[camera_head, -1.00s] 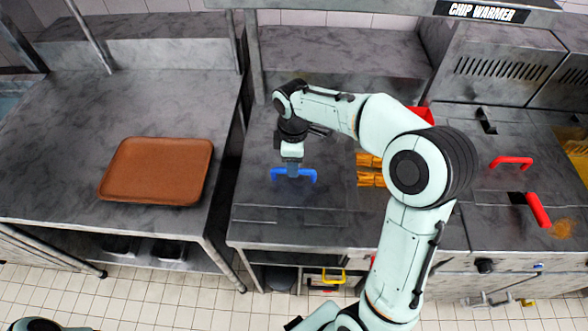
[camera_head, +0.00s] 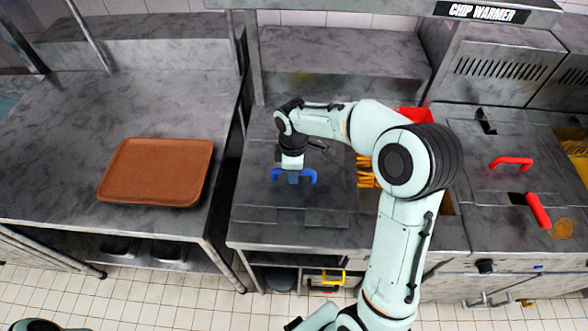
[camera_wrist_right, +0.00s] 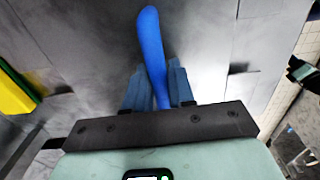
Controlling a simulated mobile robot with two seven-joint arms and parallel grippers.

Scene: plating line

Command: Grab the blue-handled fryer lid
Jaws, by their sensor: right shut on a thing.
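The fryer lid (camera_head: 262,197) is a flat grey metal plate on the fryer counter, left of the fries, with a blue handle (camera_head: 309,177) on top. My right gripper (camera_head: 293,178) comes down on the handle from above and is shut on it. In the right wrist view the blue handle (camera_wrist_right: 152,50) runs between the two fingers (camera_wrist_right: 157,88). I cannot tell whether the lid is raised off the fryer. My left gripper is out of view.
A brown tray (camera_head: 157,171) lies on the left table, across a gap from the fryer counter. Golden fries (camera_head: 366,172) show right of the lid, partly behind my right arm. Two red handles (camera_head: 511,162) (camera_head: 538,210) are farther right. The chip warmer sign (camera_head: 482,11) hangs above.

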